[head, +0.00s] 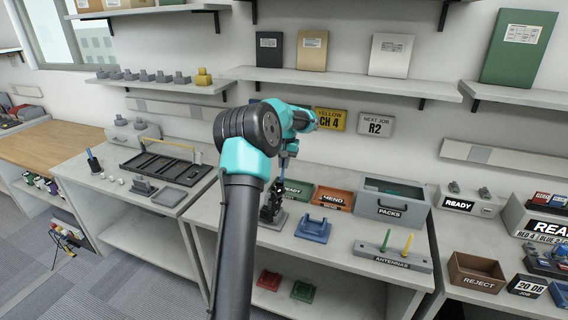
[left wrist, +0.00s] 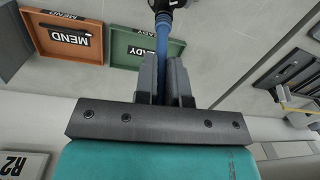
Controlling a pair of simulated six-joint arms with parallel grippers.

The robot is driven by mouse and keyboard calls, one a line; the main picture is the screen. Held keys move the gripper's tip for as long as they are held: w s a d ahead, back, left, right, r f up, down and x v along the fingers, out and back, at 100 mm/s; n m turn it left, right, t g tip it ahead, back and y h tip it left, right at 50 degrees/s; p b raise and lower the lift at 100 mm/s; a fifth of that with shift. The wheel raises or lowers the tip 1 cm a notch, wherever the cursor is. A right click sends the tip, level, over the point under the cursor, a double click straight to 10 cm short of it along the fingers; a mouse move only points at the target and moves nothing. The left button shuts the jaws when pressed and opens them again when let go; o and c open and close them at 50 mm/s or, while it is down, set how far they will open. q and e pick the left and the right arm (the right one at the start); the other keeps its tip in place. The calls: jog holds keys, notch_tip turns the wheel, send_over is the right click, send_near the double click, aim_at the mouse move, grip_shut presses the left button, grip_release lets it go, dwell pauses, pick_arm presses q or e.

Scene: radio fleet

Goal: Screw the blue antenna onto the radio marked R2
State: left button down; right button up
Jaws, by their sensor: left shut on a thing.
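My left gripper (head: 289,150) is shut on the blue antenna (left wrist: 162,42), a thin blue rod held between its grey fingers (left wrist: 165,85) in the left wrist view. The antenna hangs above a black radio (head: 270,208) standing on a grey stand on the middle bench. In the left wrist view, its far end meets or overlaps a dark part at the top edge. I cannot tell whether it is threaded on. No mark on this radio is readable. A wall sign (head: 376,125) reads NEXT JOB R2. My right gripper is out of view.
The antenna rack (head: 392,261) holds a green and a yellow antenna. A blue stand (head: 313,230) is beside the radio. Behind are the green READY tray (head: 298,189), the orange MEND tray (head: 331,199) and the grey PACKS box (head: 391,209). Shelves overhang the bench.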

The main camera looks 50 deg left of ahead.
pick_arm(q)
jog(key=m+h, duration=0.1)
jog(key=m, duration=0.3)
jog(key=shift+m, duration=0.4)
jog(key=shift+m+h, duration=0.3)
jog(key=shift+m, duration=0.4)
jog(key=c, duration=1.1)
grip_release()
jog(key=r, duration=0.5)
jog(key=a+r, duration=0.1)
jog(key=r, duration=0.5)
jog(key=a+r, duration=0.1)
jog(key=r, duration=0.5)
jog(key=shift+w+r, duration=0.1)
jog(key=shift+w, duration=0.2)
jog(key=shift+d, duration=0.1)
